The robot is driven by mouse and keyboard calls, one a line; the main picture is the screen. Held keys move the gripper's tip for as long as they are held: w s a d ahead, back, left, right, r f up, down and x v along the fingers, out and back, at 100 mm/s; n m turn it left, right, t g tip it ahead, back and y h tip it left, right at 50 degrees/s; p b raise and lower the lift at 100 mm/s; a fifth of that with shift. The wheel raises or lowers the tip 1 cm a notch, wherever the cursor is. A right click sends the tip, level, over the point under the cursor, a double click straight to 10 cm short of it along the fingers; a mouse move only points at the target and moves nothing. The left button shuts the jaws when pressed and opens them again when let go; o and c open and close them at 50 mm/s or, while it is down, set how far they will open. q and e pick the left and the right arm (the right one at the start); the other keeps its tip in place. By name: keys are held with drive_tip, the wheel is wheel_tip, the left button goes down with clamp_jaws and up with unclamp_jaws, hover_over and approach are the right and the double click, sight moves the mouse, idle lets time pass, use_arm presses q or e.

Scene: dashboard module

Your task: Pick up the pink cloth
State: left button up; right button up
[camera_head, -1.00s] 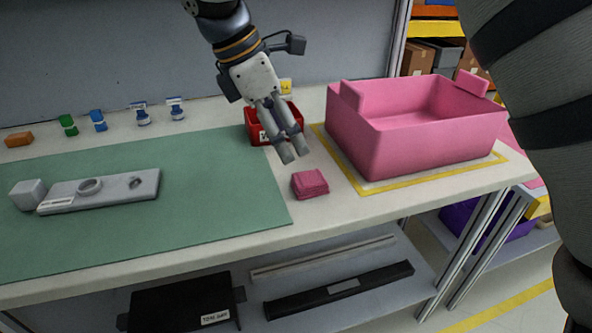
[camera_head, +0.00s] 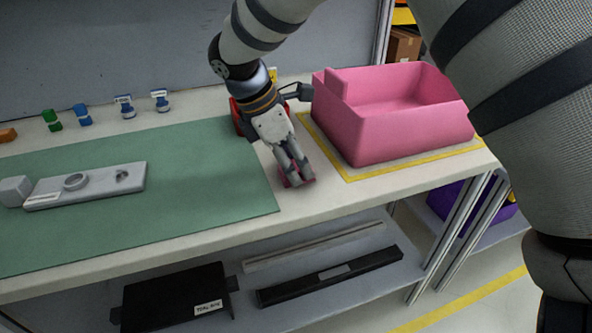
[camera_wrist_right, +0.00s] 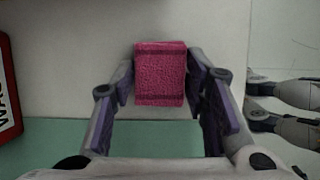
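The pink cloth (camera_head: 309,181) is a small folded square on the pale tabletop (camera_head: 330,203), just right of the green mat, mostly hidden by my right gripper in the head view. My right gripper (camera_head: 296,181) points down over it. In the right wrist view the cloth (camera_wrist_right: 160,75) lies between the two fingers of the gripper (camera_wrist_right: 160,85), one finger on each side. The fingers are apart and close to the cloth's sides; I see no clear grip on it.
A large pink bin (camera_head: 400,135) stands right of the cloth inside yellow tape. A red bin (camera_head: 238,121) is partly hidden behind my right gripper. The green mat (camera_head: 200,200) bears a grey module (camera_head: 100,186). Several small coloured items line the back.

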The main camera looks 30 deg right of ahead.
drive_tip(key=shift+c, duration=0.3)
drive_tip(key=shift+r, duration=0.35)
drive_tip(key=r, duration=0.3)
drive_tip(key=shift+s+a+r+p, duration=0.1)
drive_tip(key=shift+s+r+p, duration=0.2)
drive_tip(key=shift+r, duration=0.1)
use_arm(q)
drive_tip(key=shift+t, duration=0.6)
drive_tip(key=shift+w+r+p, duration=0.8)
drive_tip(key=shift+w+r, duration=0.6)
drive_tip(key=shift+w, duration=0.1)
use_arm(e)
drive_tip(key=s+a+r, duration=0.4)
drive_tip(key=s+r, duration=0.4)
drive_tip(key=s, duration=0.4)
drive_tip(key=shift+s+r, duration=0.2)
drive_tip(key=shift+s, duration=0.2)
drive_tip(key=o, duration=0.4)
drive_tip(key=shift+c, duration=1.4)
use_arm(q)
drive_tip(key=shift+w, duration=0.1)
use_arm(e)
drive_tip(key=shift+w, duration=0.1)
